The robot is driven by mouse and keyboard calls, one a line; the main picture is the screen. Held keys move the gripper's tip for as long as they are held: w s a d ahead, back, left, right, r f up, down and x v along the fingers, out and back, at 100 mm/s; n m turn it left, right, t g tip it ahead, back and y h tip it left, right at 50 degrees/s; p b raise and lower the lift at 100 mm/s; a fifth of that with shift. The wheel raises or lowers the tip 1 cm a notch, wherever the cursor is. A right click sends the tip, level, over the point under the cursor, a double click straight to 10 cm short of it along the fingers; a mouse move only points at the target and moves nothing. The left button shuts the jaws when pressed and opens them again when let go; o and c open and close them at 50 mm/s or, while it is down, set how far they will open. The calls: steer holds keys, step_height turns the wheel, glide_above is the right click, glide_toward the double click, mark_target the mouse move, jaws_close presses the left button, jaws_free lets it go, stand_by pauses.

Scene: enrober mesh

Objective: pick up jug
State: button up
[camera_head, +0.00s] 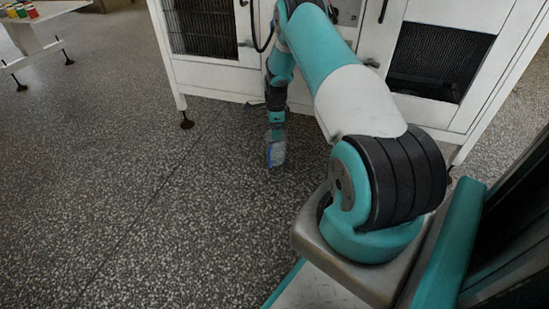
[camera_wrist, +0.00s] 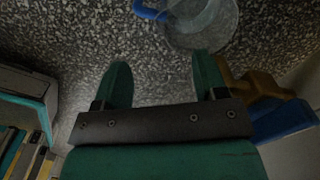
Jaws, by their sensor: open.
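A clear jug with a blue handle shows at the top of the wrist view (camera_wrist: 200,24), against the speckled floor, and its upper end is cut off by the frame. In the head view the small pale and blue jug (camera_head: 276,155) is just below the end of my arm. My gripper (camera_wrist: 163,72) is open, with nothing between its two green fingers. The jug lies past the fingertips, toward the right finger, and looks apart from them. In the head view my gripper (camera_head: 275,137) points down, and its fingers are too small to make out.
A white cabinet (camera_head: 215,78) with dark mesh panels stands behind my arm. A white table (camera_head: 38,40) with coloured items is at the far upper left. The speckled floor (camera_head: 110,170) is clear on the left. Yellow-brown (camera_wrist: 262,88) and blue (camera_wrist: 285,120) objects show at the wrist view's right.

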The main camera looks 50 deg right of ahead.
mark_target(274, 152)
step_height(274, 152, down, 9)
steer(key=b, duration=0.4)
steer(key=shift+r, duration=0.1)
jaws_close()
